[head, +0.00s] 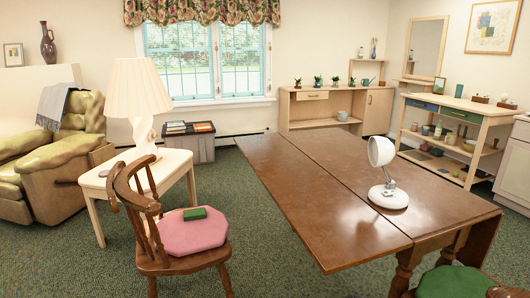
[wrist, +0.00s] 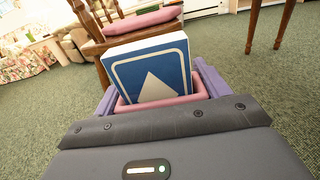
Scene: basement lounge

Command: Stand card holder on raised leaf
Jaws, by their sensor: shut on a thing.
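The card holder (wrist: 163,103) is pink and holds a blue-and-white card (wrist: 150,68) with a pale pointed shape on it. In the wrist view my gripper (wrist: 157,86) is shut on the holder, with a purple finger at each side. The card stands up out of the holder. The holder's underside is hidden. The gripper and holder do not show in the head view. The brown table (head: 400,188) stands right of centre in the head view. Its raised leaf (head: 300,192) lies level with the top on the left side, beyond a seam, and is bare.
A white round-headed lamp or mirror (head: 387,196) stands on the tabletop right of the seam. A wooden chair (head: 147,222) with a pink cushion and green box (head: 195,214) stands left of the table. A green-seated chair (head: 455,283) is at the lower right. Carpet is open between.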

